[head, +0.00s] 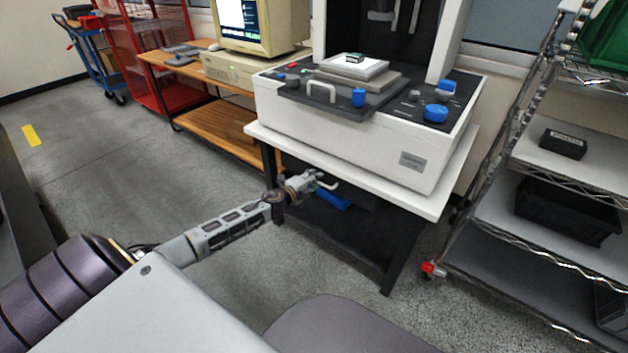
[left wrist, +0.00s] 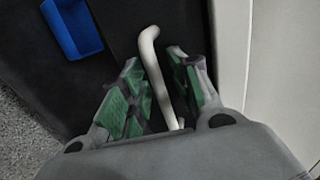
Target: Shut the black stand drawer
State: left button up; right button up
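The black stand (head: 397,245) is under the white tabletop. A dark drawer shows below the tabletop, with a blue item (head: 332,199) in or on it. The drawer seems to stand open, though its edges are hard to make out. Its pale bar handle (head: 329,184) also shows in the left wrist view (left wrist: 156,75). My left gripper (head: 312,181) is at the handle. In the left wrist view its green-padded fingers (left wrist: 162,88) are apart, one on each side of the handle, with gaps visible. My right gripper is out of view.
A white measuring machine (head: 350,130) stands on the white tabletop (head: 436,202) just above my left gripper. A wire shelf rack (head: 560,195) is at the right. A wooden bench (head: 215,125) with a computer is at the back left.

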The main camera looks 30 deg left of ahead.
pick_arm(q)
jog(key=shift+s+r, duration=0.1)
jog(key=shift+s, duration=0.05)
jog(key=v, duration=1.1)
jog(key=shift+s, duration=0.35)
dwell(0.9)
jog(key=shift+a, duration=0.1)
dwell(0.6)
